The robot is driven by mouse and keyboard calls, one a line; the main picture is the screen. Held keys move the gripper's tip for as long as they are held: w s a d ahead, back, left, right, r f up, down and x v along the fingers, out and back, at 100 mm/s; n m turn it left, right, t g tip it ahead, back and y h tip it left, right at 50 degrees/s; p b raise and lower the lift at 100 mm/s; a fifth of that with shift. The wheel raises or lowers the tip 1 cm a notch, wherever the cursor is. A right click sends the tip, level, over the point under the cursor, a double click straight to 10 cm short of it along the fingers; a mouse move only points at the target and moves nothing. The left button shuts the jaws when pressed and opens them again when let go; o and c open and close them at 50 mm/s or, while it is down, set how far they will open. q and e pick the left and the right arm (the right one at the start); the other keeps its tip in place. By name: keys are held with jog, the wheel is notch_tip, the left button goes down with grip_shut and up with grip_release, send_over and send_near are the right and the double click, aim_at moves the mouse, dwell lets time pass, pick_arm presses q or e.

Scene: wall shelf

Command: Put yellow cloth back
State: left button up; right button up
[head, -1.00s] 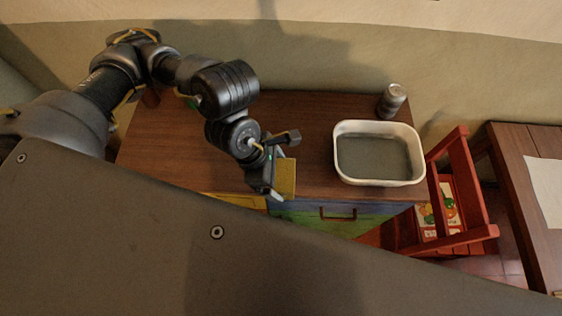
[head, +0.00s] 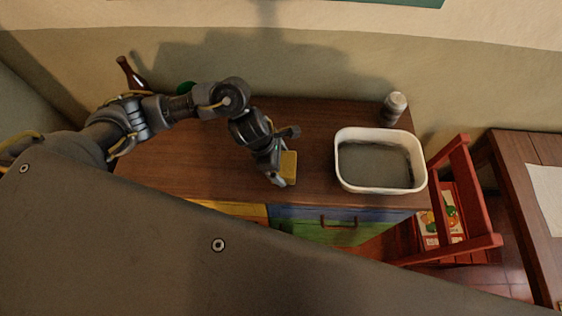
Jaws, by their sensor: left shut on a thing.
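The yellow cloth (head: 289,166) is a small folded yellow piece at my left gripper (head: 281,178), over the front part of the wooden cabinet top (head: 185,165). The gripper is shut on the cloth. I cannot tell whether the cloth touches the wood. A white basin (head: 380,187) with a grey inside stands to the right of the gripper, apart from it. My right gripper is not in view.
A grey can (head: 393,107) stands behind the basin. A dark bottle (head: 131,73) and a green round thing (head: 185,88) are at the back left. Coloured drawers (head: 335,222) form the cabinet front. A red chair (head: 473,190) stands at the right. Wood left of the gripper is bare.

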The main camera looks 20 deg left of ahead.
pick_arm(q)
jog(key=shift+f, duration=0.4)
jog(key=o, duration=0.8)
jog(key=shift+c, duration=0.2)
jog(key=b+v, duration=0.1)
jog(key=v, duration=1.1)
jog(key=shift+b, duration=0.35)
